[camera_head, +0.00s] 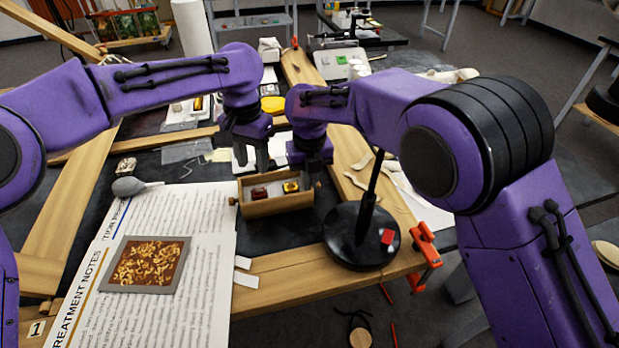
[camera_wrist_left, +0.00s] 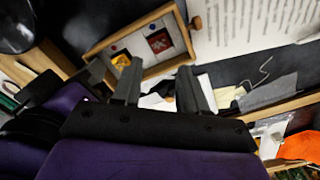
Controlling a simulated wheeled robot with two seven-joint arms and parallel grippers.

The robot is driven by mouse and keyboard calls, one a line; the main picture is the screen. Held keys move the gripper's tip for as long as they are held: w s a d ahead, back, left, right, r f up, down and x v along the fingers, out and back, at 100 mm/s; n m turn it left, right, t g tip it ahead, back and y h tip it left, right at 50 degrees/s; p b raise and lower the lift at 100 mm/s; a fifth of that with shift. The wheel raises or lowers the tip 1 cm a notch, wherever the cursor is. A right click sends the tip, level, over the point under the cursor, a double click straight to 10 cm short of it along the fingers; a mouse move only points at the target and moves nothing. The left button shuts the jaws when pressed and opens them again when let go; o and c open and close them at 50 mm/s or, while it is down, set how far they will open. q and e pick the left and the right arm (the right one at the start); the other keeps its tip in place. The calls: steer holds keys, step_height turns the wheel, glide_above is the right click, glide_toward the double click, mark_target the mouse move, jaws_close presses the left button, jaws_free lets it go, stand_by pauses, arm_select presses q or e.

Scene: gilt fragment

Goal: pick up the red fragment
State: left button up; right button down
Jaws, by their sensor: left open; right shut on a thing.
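A dark red fragment (camera_head: 259,193) lies in the left part of a small open wooden box (camera_head: 278,207) with a pale lining. It also shows in the left wrist view (camera_wrist_left: 158,41). A yellow-gold fragment (camera_head: 291,187) lies to its right in the box. My left gripper (camera_head: 257,165) is open and empty above the box's back left side, apart from the red fragment. In the left wrist view its fingers (camera_wrist_left: 160,85) point toward the box. My right gripper (camera_head: 312,170) is at the box's right end and appears shut on it; its fingertips are mostly hidden.
A black lamp base (camera_head: 350,250) with a red square switch stands right of the box. Printed notes (camera_head: 205,230) carry a gilt panel (camera_head: 146,265) at left. A grey bulb blower (camera_head: 130,186) lies on the sheet's far edge. A red clamp (camera_head: 424,255) grips the table edge.

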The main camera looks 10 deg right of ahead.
mark_target(258, 190)
arm_select(q)
steer(key=shift+o, duration=0.2)
step_height(258, 190, up, 4)
steer(key=a+m, duration=0.2)
steer(key=m, duration=0.3)
steer(key=f+m, duration=0.2)
steer(key=f, duration=0.2)
steer(key=d+f+m+h, duration=0.1)
steer(key=f, duration=0.3)
steer(key=d+f+m, duration=0.1)
steer(key=f+m, duration=0.1)
steer(key=f, duration=0.2)
steer(key=shift+f+m, duration=0.3)
steer(key=shift+f, duration=0.05)
steer(key=c, duration=0.8)
